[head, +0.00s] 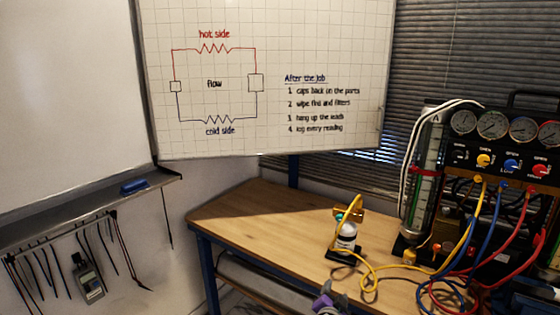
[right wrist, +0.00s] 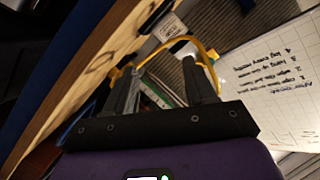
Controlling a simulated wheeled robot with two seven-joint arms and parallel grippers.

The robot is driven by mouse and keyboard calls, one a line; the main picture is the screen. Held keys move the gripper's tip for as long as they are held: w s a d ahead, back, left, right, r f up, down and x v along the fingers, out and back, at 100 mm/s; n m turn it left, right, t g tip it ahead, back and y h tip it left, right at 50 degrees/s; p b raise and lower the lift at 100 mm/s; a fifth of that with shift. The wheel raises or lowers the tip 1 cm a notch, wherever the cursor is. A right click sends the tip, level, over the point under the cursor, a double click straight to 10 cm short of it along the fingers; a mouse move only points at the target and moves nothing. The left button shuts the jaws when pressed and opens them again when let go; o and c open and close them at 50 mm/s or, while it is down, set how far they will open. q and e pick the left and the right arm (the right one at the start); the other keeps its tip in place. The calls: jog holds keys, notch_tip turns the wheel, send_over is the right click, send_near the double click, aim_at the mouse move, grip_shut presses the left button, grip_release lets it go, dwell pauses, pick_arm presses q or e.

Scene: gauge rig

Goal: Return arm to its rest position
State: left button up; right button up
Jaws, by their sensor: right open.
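My right gripper (head: 328,303) shows at the bottom edge of the head view, purple and grey, in front of the wooden bench (head: 262,208). Most of my right arm is out of the picture. In the right wrist view the two dark fingers of my right gripper (right wrist: 163,75) stand apart with nothing held between them. A yellow hose (right wrist: 178,42) arches beyond the fingertips there. My left gripper is in neither view.
On the bench stand a small white device (head: 347,234) with a brass fitting and a gauge panel (head: 500,150) with yellow, blue and red hoses. The bench's left part is clear. A whiteboard (head: 270,70) hangs behind. Leads and a handheld meter (head: 88,280) hang at left.

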jog(key=s+a+f+n+g+y+p, duration=0.3)
jog(key=s+f+n+g+y, duration=0.3)
jog(key=s+f, duration=1.15)
jog(key=s+a+f+n+g+y, duration=0.1)
jog(key=s+a+f+g, duration=0.1)
jog(key=s, duration=0.8)
jog(key=s+a+f+n+g+y+p, duration=0.1)
jog(key=s+f+g, duration=0.4)
jog(key=s, duration=0.6)
jog(key=shift+a+g+y, duration=0.4)
jog(key=shift+g+y, duration=0.2)
